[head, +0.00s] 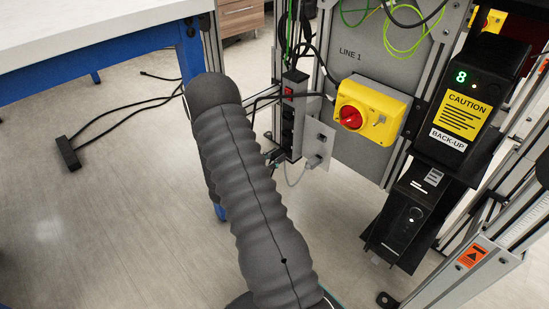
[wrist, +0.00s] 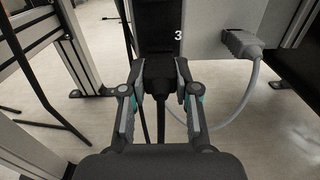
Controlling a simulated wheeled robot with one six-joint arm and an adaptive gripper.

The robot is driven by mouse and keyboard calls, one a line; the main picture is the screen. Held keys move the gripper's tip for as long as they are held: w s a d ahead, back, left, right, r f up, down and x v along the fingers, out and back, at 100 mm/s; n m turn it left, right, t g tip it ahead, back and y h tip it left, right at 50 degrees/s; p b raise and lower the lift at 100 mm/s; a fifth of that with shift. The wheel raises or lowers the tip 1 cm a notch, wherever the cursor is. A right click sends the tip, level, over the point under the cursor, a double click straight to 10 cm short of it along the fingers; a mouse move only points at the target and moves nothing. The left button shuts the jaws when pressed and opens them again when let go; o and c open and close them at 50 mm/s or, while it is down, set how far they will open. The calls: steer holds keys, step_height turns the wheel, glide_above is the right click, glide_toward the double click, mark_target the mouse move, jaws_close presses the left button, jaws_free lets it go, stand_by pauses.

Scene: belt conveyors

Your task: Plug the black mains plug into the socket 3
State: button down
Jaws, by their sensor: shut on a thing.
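In the wrist view my gripper (wrist: 160,70) is shut on the black mains plug (wrist: 159,80), with one finger on each side of it. The plug's black cable (wrist: 161,118) runs down from it between the fingers. The dark socket strip (wrist: 157,35) stands straight ahead, with the white number 3 marking socket 3 at its right edge. The plug is lined up close below that number. I cannot tell if its pins are in the socket. In the head view the strip (head: 287,133) stands upright on the frame; my arm largely hides the gripper and the plug.
A grey connector (wrist: 240,43) with a grey cable is on the plate right of the strip. A yellow switch box with a red knob (head: 350,117) sits right of the strip. Black cables hang close by on the left. A blue-framed table (head: 130,52) stands at left.

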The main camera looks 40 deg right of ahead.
steer(key=shift+d, duration=0.2)
steer(key=c, duration=0.8)
jaws_free()
